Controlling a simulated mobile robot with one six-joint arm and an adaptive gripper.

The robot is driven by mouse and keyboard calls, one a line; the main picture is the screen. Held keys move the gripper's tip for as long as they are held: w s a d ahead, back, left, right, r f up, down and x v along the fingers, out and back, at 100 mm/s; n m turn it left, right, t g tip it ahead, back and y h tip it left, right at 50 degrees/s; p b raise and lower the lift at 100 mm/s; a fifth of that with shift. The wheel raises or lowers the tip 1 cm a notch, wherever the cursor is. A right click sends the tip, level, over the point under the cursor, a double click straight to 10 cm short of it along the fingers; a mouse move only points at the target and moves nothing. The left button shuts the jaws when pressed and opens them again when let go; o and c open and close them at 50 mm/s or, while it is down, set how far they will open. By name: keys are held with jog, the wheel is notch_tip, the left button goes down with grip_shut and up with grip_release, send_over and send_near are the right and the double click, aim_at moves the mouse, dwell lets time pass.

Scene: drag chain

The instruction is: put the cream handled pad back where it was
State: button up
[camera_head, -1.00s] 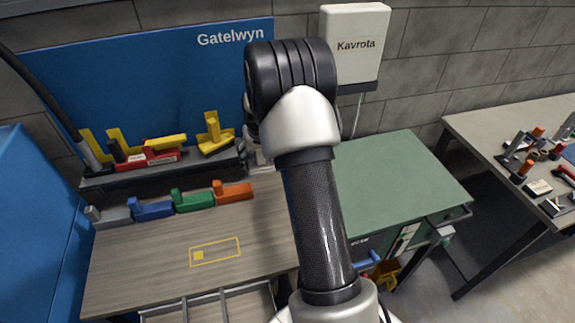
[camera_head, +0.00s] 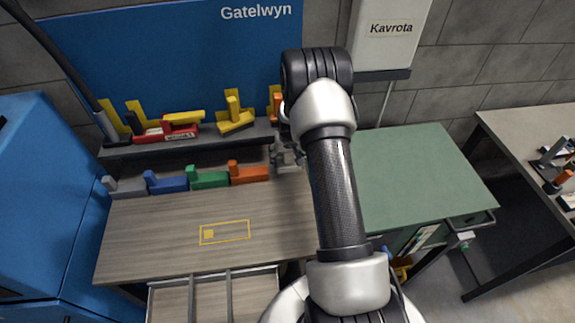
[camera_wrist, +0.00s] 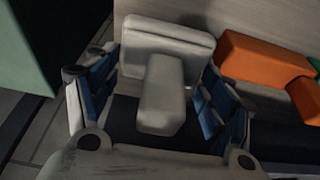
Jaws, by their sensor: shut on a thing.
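My gripper (camera_wrist: 155,100) is shut on the cream handled pad (camera_wrist: 165,42). In the wrist view its blue-lined fingers stand on both sides of the pad, and the block-shaped handle points toward the camera. In the head view my gripper (camera_head: 288,158) is partly behind my arm, at the right end of a row of handled pads; the cream pad cannot be made out there. The orange pad (camera_head: 248,173) is just left of my gripper. It also shows to the right in the wrist view (camera_wrist: 262,58), apart from the cream pad.
Green (camera_head: 207,179), blue (camera_head: 170,183) and grey (camera_head: 126,187) pads continue the row on the wooden table (camera_head: 140,240). A shelf (camera_head: 205,138) above holds red and yellow pieces. A yellow outline (camera_head: 225,232) marks the clear tabletop. A green-topped table (camera_head: 415,180) stands right.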

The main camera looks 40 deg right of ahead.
aim_at(288, 164)
jog(key=shift+f+b, duration=0.3)
jog(key=shift+f, duration=1.8)
jog(key=shift+f, duration=0.15)
jog(key=o, duration=0.6)
jog(key=shift+o, duration=0.4)
